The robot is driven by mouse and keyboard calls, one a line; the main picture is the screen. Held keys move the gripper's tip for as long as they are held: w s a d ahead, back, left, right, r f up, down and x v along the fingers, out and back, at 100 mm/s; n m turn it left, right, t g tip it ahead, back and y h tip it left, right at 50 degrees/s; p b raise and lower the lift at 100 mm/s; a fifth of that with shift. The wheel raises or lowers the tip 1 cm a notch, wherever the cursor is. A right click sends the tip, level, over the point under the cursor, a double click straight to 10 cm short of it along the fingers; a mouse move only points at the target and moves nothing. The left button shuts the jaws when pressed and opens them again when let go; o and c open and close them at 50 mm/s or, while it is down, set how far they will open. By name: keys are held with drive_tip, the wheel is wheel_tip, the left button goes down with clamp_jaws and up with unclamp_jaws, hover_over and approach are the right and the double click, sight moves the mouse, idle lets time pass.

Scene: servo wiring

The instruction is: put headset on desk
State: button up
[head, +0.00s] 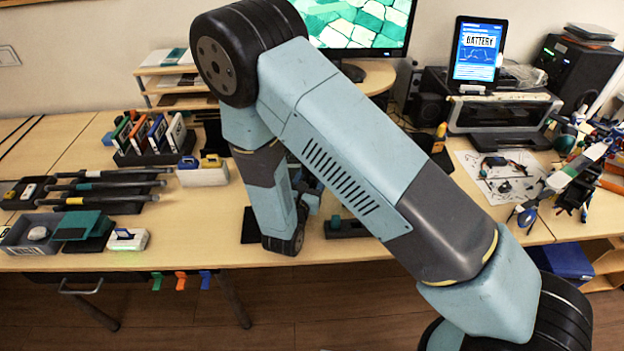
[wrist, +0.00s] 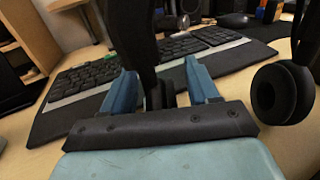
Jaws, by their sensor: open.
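In the wrist view, my gripper (wrist: 160,72) is open, with its two blue fingers apart. A dark upright piece stands between and beyond the fingers. I cannot tell whether it is part of the headset or whether the fingers touch it. A black headset (wrist: 283,94) shows at the right edge, with one round ear cup and a dark arm rising above it out of frame. The rest of the headset is cut off or hidden. The wooden desk (head: 220,225) spans the head view, where my arm covers its middle and I cannot make out the headset.
A split black keyboard (wrist: 90,75) lies beyond my gripper, with a mouse (wrist: 233,20) behind it. In the head view, a monitor (head: 360,25) stands at the back. Trays, dark rods and a file rack (head: 150,138) fill the left; a printer (head: 500,112) stands right.

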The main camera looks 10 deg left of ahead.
drive_tip(key=s, duration=0.4)
drive_tip(key=s+a, duration=0.1)
drive_tip(key=s, duration=0.7)
drive_tip(key=shift+a, duration=0.4)
